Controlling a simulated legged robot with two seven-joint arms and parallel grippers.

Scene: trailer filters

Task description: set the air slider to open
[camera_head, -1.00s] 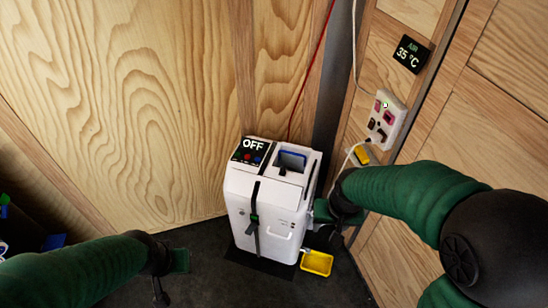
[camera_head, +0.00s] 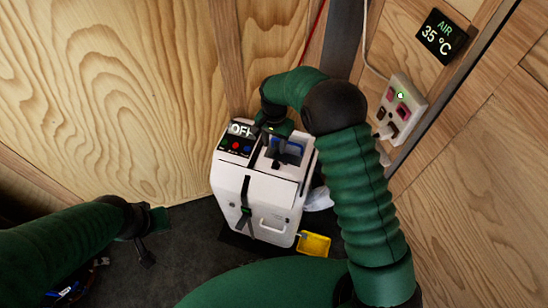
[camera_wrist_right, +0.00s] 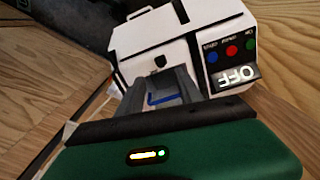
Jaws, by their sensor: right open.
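A white box-shaped unit (camera_head: 252,195) stands on the dark floor, with a dark panel reading OFF (camera_head: 236,140) and coloured buttons on top. Beside the panel is a recess (camera_head: 290,148) with a blue part in it, also seen in the right wrist view (camera_wrist_right: 162,98). My right gripper (camera_head: 277,140) is open above the recess and hides part of it and of the OFF sign. Whether it touches the unit I cannot tell. No part clearly shows as the air slider. My left gripper (camera_head: 148,232) hangs near the floor, apart from the unit; its jaws are unclear.
A wall display (camera_head: 441,36) reads AIR 35 °C. A white socket panel (camera_head: 401,108) with plugs is on the wooden right wall.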

